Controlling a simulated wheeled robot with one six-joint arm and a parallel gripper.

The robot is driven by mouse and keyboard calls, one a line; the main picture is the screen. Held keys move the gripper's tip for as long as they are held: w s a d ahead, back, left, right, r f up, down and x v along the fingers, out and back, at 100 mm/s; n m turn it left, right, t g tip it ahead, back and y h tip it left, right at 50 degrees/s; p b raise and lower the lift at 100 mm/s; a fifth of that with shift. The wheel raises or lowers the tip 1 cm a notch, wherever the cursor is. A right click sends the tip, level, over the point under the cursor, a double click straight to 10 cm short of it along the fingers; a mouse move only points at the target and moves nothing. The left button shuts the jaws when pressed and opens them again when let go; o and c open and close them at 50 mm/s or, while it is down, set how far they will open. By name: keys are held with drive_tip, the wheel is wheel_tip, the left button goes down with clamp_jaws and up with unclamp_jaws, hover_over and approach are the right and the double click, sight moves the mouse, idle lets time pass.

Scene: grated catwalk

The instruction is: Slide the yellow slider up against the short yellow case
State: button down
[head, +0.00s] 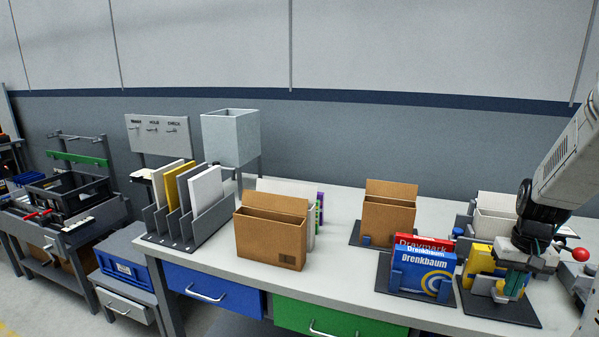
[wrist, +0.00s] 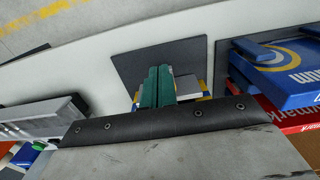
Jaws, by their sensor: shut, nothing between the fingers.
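My gripper (head: 512,290) is shut and empty, pointing down over the dark plate (head: 510,312) at the right of the bench. In the wrist view its green fingers (wrist: 158,72) are together above the same plate (wrist: 155,50). A yellow case (head: 480,257) stands on that plate, left of and behind my fingers. A pale block (head: 484,283) sits low in front of it. Small yellow parts (wrist: 203,88) show on both sides of the fingers in the wrist view; I cannot tell which belong to the slider. My gripper hides much of this spot, and contact is unclear.
A blue Drenkbaum box (head: 424,275) stands close left, with a red box (head: 425,241) behind it. A brown carton (head: 388,215) is further back. A red-knobbed fixture (head: 580,255) is at right.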

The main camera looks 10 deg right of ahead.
drive_tip(key=shift+w+d, duration=0.3)
drive_tip(key=shift+w, duration=0.15)
drive_tip(key=shift+w+d, duration=0.15)
drive_tip(key=shift+w, duration=0.15)
drive_tip(key=shift+w+d, duration=0.15)
drive_tip(key=shift+w, duration=0.1)
idle(0.7)
drive_tip(key=shift+s+a, duration=0.3)
drive_tip(key=shift+s, duration=0.2)
drive_tip(key=shift+r, duration=3)
